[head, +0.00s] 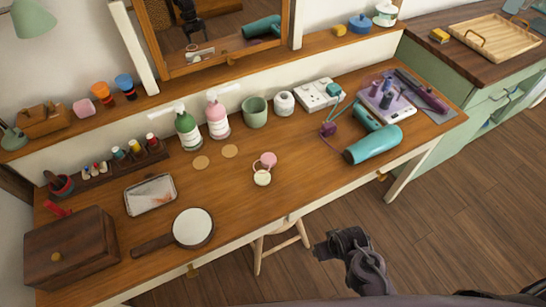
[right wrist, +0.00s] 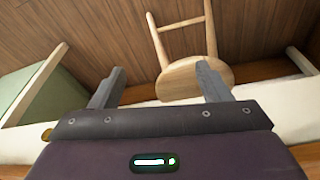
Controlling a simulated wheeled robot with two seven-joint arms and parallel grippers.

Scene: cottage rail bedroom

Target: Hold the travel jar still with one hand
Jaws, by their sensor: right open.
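A small pale-topped round jar (head: 262,178), which looks like the travel jar, stands on the wooden desk (head: 325,180) near its front middle. A small pink round piece (head: 267,159) sits just behind it; I cannot tell whether it is a lid or a second jar. My right gripper (head: 328,246) is in front of the desk, over the floor, to the right of the jar and well apart from it. In the right wrist view its two fingers (right wrist: 160,86) are spread and empty, and the jar does not show there. My left gripper is not in view.
Pump bottles (head: 189,131), a green cup (head: 254,111) and two cork discs (head: 229,151) stand behind the jar. A teal hair dryer (head: 374,144) lies to the right, a hand mirror (head: 192,228) to the left. A stool (head: 282,240) is at the front edge; it also shows in the right wrist view (right wrist: 185,78).

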